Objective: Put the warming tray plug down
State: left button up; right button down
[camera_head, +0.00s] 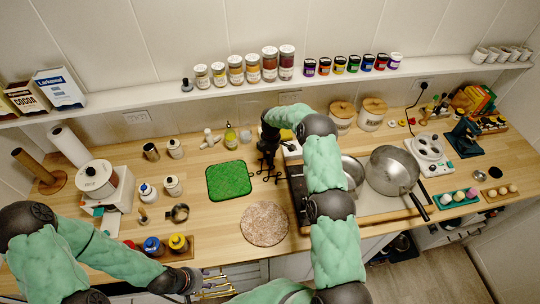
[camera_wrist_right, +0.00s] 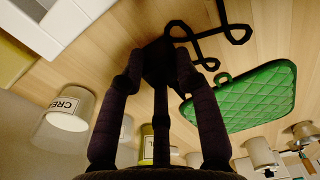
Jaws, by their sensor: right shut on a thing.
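My right gripper (camera_head: 268,150) is low over the back middle of the wooden counter, just right of the green quilted pad. In the right wrist view its fingers (camera_wrist_right: 160,65) are closed around a small dark thing, which I take to be the warming tray plug; the fingers hide most of it. A black looped strip (camera_wrist_right: 210,38), perhaps its cord, lies on the wood beside the fingertips and also shows in the head view (camera_head: 268,175). My left gripper (camera_head: 180,281) is at the counter's front edge, too dark to tell its jaws.
The green pad (camera_head: 229,181) and a round cork-like mat (camera_head: 264,224) lie nearby. A steel pan (camera_head: 392,170) is on the right. A spice shelf (camera_head: 150,119) runs above. Bare wood shows left of the mat.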

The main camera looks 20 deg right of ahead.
jog(key=shift+f, duration=0.15)
jog(key=shift+f, duration=0.1)
jog(key=c, duration=0.9)
grip_release()
jog(key=shift+r, duration=0.3)
notch_tip(320, 180, up, 12)
jog(key=b, duration=0.1)
jog(key=shift+d+f, duration=0.15)
